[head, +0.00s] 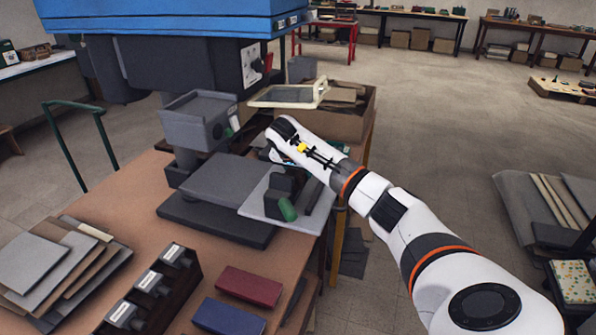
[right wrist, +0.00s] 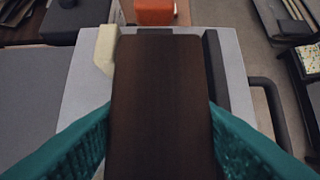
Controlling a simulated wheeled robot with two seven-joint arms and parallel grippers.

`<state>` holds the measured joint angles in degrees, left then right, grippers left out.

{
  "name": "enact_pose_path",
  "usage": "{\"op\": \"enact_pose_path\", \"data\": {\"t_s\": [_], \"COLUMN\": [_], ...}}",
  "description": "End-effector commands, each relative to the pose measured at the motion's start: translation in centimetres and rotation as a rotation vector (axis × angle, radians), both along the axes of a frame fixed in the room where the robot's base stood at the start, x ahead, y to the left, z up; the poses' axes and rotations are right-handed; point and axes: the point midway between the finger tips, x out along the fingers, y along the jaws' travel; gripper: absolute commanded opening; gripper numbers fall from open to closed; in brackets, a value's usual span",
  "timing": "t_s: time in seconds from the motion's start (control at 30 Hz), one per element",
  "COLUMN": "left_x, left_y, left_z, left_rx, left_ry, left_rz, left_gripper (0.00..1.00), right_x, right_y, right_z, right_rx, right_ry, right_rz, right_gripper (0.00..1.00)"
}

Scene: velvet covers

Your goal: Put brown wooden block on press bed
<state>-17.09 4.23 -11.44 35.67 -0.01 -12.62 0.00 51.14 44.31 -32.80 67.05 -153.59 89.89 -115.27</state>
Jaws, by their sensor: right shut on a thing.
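My right gripper (head: 273,156) reaches in from the right, over the light grey side plate beside the press. In the right wrist view its teal fingers close on both sides of a dark brown wooden block (right wrist: 162,105). In the head view I cannot make out the block clearly; the hand hides that spot. The press bed, which I take to be the dark grey flat slab (head: 222,180) under the press head, lies left of the gripper and looks bare. It also seems to show at the left of the right wrist view (right wrist: 28,105). My left gripper is not in view.
The light grey side plate (head: 257,207) carries black fittings and a green handle (head: 287,209). Flat sheets (head: 35,262), a dark rack (head: 150,285), a red book-like cover (head: 249,286) and a blue one (head: 228,317) lie in front. A cardboard box (head: 345,125) stands behind.

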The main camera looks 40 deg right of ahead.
Motion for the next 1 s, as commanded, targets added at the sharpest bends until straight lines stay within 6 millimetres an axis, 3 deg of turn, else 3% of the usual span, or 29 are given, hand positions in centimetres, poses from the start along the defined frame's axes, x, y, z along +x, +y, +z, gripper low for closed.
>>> {"op": "enact_pose_path", "data": {"t_s": [0.1, 0.47, 0.5, 0.6, 1.0], "left_x": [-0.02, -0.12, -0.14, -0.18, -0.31], "left_y": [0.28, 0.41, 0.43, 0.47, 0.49], "left_z": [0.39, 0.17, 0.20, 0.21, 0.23], "left_rx": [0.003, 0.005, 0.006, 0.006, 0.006], "left_ry": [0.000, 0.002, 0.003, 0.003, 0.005], "left_rz": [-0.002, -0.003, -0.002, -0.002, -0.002], "left_gripper": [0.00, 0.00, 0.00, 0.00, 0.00], "right_x": [0.02, 0.05, 0.04, 0.03, -0.05], "right_y": [0.03, -0.03, 0.00, 0.00, 0.19], "right_z": [-0.97, -1.39, -1.38, -1.37, -0.61], "right_rx": [0.001, -0.001, 0.000, 0.001, 0.000], "right_ry": [-0.002, -0.004, -0.004, -0.003, -0.004], "right_rz": [0.001, 0.001, 0.001, 0.001, 0.001], "right_gripper": [0.20, 0.20, 0.55, 0.71, 0.71]}}
